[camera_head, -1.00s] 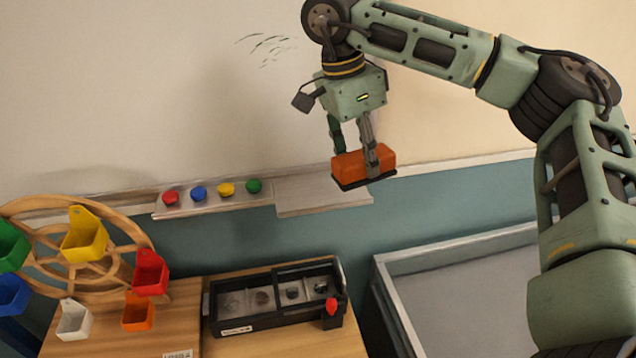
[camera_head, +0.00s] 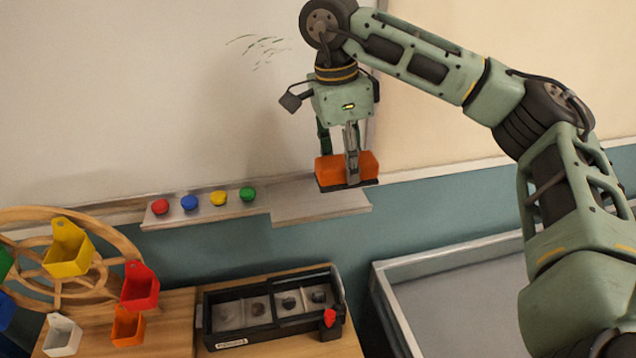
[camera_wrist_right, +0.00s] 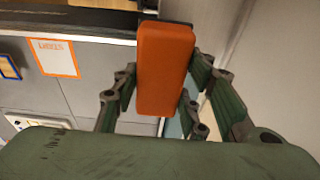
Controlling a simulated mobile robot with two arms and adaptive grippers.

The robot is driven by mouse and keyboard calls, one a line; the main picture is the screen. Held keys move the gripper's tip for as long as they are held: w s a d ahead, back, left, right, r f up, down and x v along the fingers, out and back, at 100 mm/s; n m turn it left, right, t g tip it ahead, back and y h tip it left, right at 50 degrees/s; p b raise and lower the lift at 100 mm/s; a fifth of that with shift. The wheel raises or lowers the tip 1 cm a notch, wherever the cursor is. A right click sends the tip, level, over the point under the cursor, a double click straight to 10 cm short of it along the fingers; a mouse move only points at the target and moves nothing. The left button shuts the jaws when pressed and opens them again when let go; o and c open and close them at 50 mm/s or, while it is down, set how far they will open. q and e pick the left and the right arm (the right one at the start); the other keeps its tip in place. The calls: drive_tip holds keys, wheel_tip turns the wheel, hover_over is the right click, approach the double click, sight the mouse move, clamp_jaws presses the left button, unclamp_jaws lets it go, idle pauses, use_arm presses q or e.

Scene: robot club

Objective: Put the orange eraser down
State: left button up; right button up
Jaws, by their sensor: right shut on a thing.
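The orange eraser (camera_head: 334,168) has a dark underside and is held level in my right gripper (camera_head: 352,172), whose fingers are shut on its sides. In the head view it appears over the right part of the grey ledge (camera_head: 300,203) below the whiteboard (camera_head: 160,90). I cannot tell whether its underside touches the ledge. In the right wrist view the eraser (camera_wrist_right: 165,68) sits between the fingers of the right gripper (camera_wrist_right: 160,95). My left gripper is out of view.
Red, blue, yellow and green round buttons (camera_head: 218,199) line the ledge's left part. Below stand a black box with compartments (camera_head: 265,335) and a wooden wheel with coloured bins (camera_head: 110,245). A grey-rimmed tray (camera_head: 397,325) is at lower right. Faint marks (camera_head: 258,48) show on the whiteboard.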

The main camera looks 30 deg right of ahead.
drive_tip(key=w+a+f, duration=0.1)
drive_tip(key=w+a+f+p, duration=0.1)
drive_tip(key=w, duration=0.1)
drive_tip(key=w+a+f, duration=0.1)
drive_tip(key=w, duration=0.1)
drive_tip(key=shift+w+f+p, duration=0.2)
drive_tip(key=shift+w+p, duration=0.05)
drive_tip(key=shift+p, duration=0.05)
wheel_tip(320, 180, down, 3)
drive_tip(key=shift+f+p, duration=0.1)
drive_tip(key=shift+p, duration=0.9)
drive_tip(key=shift+w+d+f, duration=0.1)
drive_tip(key=shift+f, duration=0.3)
drive_tip(key=o, duration=0.8)
drive_tip(key=shift+f, duration=0.1)
drive_tip(key=shift+c, duration=0.2)
drive_tip(key=o, duration=0.5)
